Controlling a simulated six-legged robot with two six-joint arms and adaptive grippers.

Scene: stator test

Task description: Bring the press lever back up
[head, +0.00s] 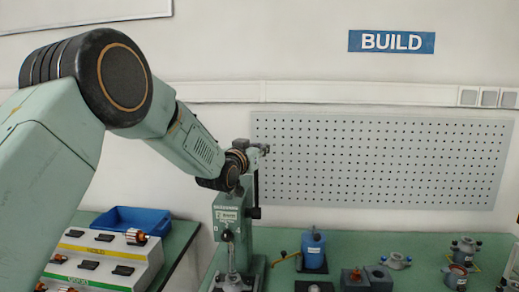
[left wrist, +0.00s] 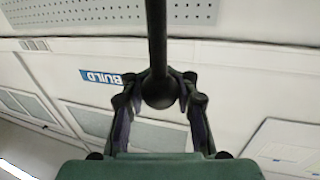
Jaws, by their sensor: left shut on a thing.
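The green press (head: 233,214) stands upright on the green bench, with a label on its column. My left arm reaches in front of its top, and my wrist hides part of the upper press; the fingers are hard to make out there. In the left wrist view my left gripper (left wrist: 160,92) is shut on the black ball knob of the press lever (left wrist: 157,40). The lever's dark rod runs from the knob to the top edge of that view. The lever's angle is not clear in the head view. My right gripper is not in view.
A blue bin (head: 131,220) and a pale stepped rack (head: 103,258) with parts are at the left. Right of the press stand a blue cylinder fixture (head: 313,250), a block (head: 376,279) and several motor parts. A pegboard (head: 380,160) hangs behind.

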